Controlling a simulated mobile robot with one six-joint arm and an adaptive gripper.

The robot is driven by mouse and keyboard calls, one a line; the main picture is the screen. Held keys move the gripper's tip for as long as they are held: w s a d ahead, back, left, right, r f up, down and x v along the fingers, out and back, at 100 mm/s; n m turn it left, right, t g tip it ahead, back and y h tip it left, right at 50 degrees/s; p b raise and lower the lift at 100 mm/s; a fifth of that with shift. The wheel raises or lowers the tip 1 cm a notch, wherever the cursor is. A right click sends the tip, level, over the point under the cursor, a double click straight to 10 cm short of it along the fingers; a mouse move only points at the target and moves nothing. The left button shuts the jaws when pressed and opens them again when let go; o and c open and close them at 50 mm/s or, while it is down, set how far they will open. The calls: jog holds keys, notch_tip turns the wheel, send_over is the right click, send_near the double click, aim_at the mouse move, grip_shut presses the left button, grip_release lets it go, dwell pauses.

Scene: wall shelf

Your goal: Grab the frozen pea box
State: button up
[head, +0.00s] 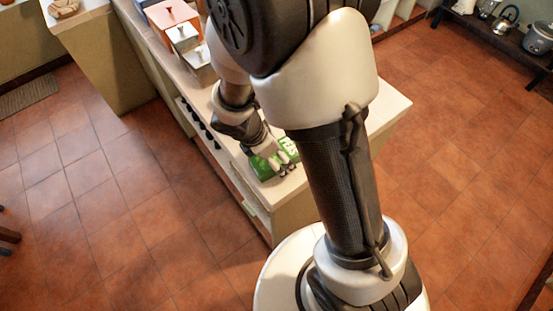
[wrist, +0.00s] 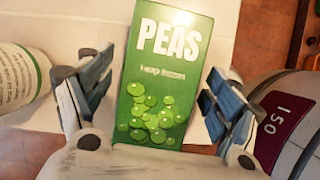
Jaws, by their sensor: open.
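The frozen pea box is green with white "PEAS" lettering and printed peas. In the wrist view the pea box (wrist: 165,85) lies between the two fingers of my gripper (wrist: 158,95), with its lettered face toward the camera. The gripper is open, with a finger on each side of the box and small gaps showing beside it. In the head view the pea box (head: 264,168) is on the pale counter near its end, partly hidden by my gripper (head: 277,163) and arm.
The counter (head: 385,110) is pale and narrow. In the wrist view a white labelled container (wrist: 20,85) is at the left. Tiled floor surrounds the counter.

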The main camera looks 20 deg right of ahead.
jog(key=shift+c, duration=0.5)
jog(key=c, duration=1.2)
jog(key=shift+c, duration=0.4)
jog(key=shift+r, duration=0.15)
